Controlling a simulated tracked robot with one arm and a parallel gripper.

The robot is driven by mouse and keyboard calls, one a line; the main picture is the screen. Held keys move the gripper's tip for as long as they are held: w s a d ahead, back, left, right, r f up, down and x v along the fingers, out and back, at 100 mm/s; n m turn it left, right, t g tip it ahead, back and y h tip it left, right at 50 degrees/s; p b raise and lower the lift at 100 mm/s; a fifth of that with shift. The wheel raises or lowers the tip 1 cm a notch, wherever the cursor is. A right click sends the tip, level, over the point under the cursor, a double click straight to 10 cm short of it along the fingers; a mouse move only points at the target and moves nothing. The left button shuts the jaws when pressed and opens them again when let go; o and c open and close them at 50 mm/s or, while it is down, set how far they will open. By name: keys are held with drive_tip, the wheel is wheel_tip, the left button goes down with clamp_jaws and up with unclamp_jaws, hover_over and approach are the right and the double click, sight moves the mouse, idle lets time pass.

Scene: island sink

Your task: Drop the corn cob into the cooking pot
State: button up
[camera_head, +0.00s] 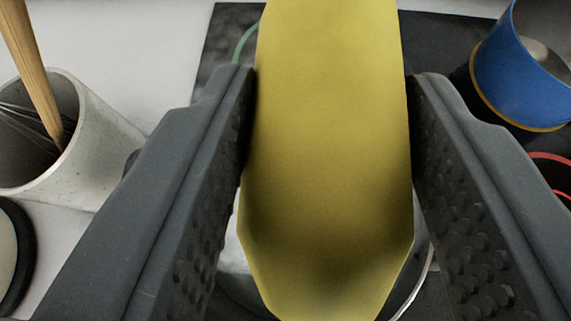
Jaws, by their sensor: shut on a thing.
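The yellow corn cob (330,150) fills the middle of the view, running from the top edge almost to the bottom. My gripper (332,78) is shut on it, with one dark grey textured finger on each side. A blue vessel (510,75) with a yellow-gold lower edge and a shiny metallic patch shows at the top right, cut off by the frame. Below the cob, a round pale rim (429,265) and shiny surface show in part. The cob and fingers hide most of it, so I cannot tell whether it is the cooking pot.
A black cooktop (440,45) lies behind the cob, with a red ring (550,157) at the right. A speckled light utensil holder (100,145) with a wooden-handled whisk (35,75) stands at the left. A dark-rimmed round object (22,258) is at the lower left. Pale counter lies between.

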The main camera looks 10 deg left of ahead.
drive_tip(key=f+b, duration=0.1)
drive_tip(key=f, duration=0.1)
drive_tip(key=f+b, duration=0.1)
drive_tip(key=f, duration=0.1)
drive_tip(key=f+b, duration=0.1)
drive_tip(key=f, duration=0.1)
drive_tip(key=shift+s+d+b, duration=0.1)
drive_tip(key=shift+d+b, duration=0.25)
drive_tip(key=shift+b, duration=0.05)
drive_tip(key=o, duration=1.2)
drive_tip(key=shift+b+v, duration=1.25)
drive_tip(key=shift+v, duration=5.65)
